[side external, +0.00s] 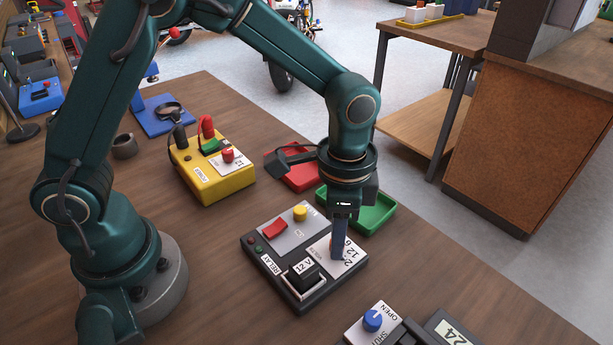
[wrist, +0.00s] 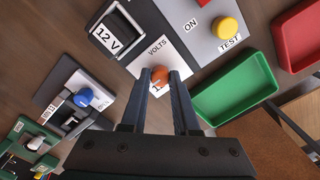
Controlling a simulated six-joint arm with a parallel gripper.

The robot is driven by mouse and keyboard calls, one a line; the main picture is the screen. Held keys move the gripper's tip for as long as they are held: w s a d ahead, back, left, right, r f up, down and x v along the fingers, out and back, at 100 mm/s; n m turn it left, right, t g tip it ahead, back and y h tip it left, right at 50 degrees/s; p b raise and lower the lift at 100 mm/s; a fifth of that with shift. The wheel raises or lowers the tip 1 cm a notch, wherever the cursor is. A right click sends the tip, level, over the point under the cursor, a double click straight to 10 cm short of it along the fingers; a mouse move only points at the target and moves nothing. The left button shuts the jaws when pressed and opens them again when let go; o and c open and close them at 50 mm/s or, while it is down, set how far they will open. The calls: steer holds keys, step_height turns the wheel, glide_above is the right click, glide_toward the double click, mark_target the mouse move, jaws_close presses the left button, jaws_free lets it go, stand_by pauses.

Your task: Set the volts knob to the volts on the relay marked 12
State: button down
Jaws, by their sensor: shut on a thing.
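The relay tester (side external: 260,246) is a dark box on the wooden bench. A black relay marked 12 V (side external: 301,279) sits in its socket at the front; it also shows in the wrist view (wrist: 122,22). The orange volts knob (wrist: 159,73) stands on a white plate (side external: 352,251) with numbers, of which 12 and 6 can be read. My gripper (side external: 339,250) points down over this plate, its fingers shut on the volts knob, one on each side in the wrist view (wrist: 163,82). The fingers hide much of the dial, so I cannot tell the knob's setting.
The tester also carries a red switch (side external: 275,230) and a yellow test knob (side external: 300,213). A green tray (side external: 372,218) and a red tray (side external: 303,180) lie behind. A yellow box (side external: 210,185) stands left. A unit with a blue knob (side external: 373,320) is in front.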

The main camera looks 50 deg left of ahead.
steer(key=n, duration=0.4)
steer(key=shift+n, duration=2.3)
steer(key=shift+r, duration=0.1)
steer(key=c, duration=0.7)
jaws_free()
steer(key=shift+o, duration=0.2)
steer(key=shift+r, duration=2.5)
